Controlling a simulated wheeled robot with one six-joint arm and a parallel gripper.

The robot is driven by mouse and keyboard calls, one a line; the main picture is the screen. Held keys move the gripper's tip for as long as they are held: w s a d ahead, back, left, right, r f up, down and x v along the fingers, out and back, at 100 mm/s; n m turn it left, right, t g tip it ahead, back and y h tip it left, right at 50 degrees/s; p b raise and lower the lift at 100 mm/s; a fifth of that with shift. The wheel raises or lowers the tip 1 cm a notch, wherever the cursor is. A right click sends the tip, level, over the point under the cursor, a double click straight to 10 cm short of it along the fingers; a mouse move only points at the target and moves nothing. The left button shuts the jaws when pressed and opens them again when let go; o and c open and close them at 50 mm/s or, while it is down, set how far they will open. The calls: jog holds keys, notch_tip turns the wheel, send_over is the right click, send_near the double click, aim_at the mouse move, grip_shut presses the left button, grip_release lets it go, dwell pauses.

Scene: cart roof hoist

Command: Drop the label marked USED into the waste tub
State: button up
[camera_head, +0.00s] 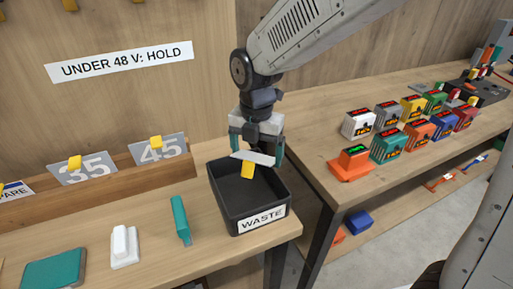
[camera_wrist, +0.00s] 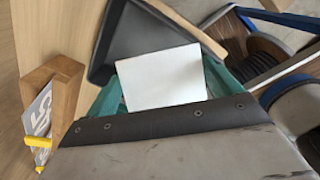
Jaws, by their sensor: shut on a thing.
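My gripper (camera_head: 257,157) hangs over the black waste tub (camera_head: 226,207), its teal fingers shut on a pale flat label (camera_head: 253,158). The label is seen almost edge-on in the head view, with a yellow piece (camera_head: 248,170) just below it; I cannot tell for certain whether that piece is attached. In the wrist view the label (camera_wrist: 160,78) shows a blank pale face between the teal fingers (camera_wrist: 222,76), with the dark tub (camera_wrist: 140,38) behind it. No USED marking is readable. The tub carries a WASTE sign (camera_head: 262,219) on its front.
Cards 35 (camera_head: 88,170) and 45 (camera_head: 160,149) stand in a wooden rack (camera_head: 120,184) at the left. A teal tool (camera_head: 180,220) and a white block (camera_head: 124,245) lie left of the tub. Several coloured battery-like blocks (camera_head: 388,145) stand on the right bench.

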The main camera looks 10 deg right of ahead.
aim_at(267, 161)
jog(key=o, duration=0.8)
jog(key=shift+c, duration=0.2)
jog(key=shift+r, duration=3.9)
jog(key=m, duration=0.2)
jog(key=shift+s+d+f+m, duration=0.1)
jog(key=shift+s+d+m, duration=0.05)
jog(key=shift+m, duration=0.25)
jog(key=s+m, duration=0.1)
jog(key=s+d+m, duration=0.1)
jog(key=m, duration=0.1)
jog(key=f+m, duration=0.1)
jog(key=m, duration=0.1)
jog(key=shift+s+d+g, duration=0.35)
jog(key=shift+s+g, duration=0.05)
jog(key=s+d+r+m+t, duration=0.2)
jog(key=s+d+r+m, duration=0.1)
jog(key=s+d+m, duration=1.4)
jog(key=s+m, duration=0.1)
jog(key=m, duration=0.4)
jog(key=shift+s+d, duration=0.2)
jog(key=shift+d, duration=0.15)
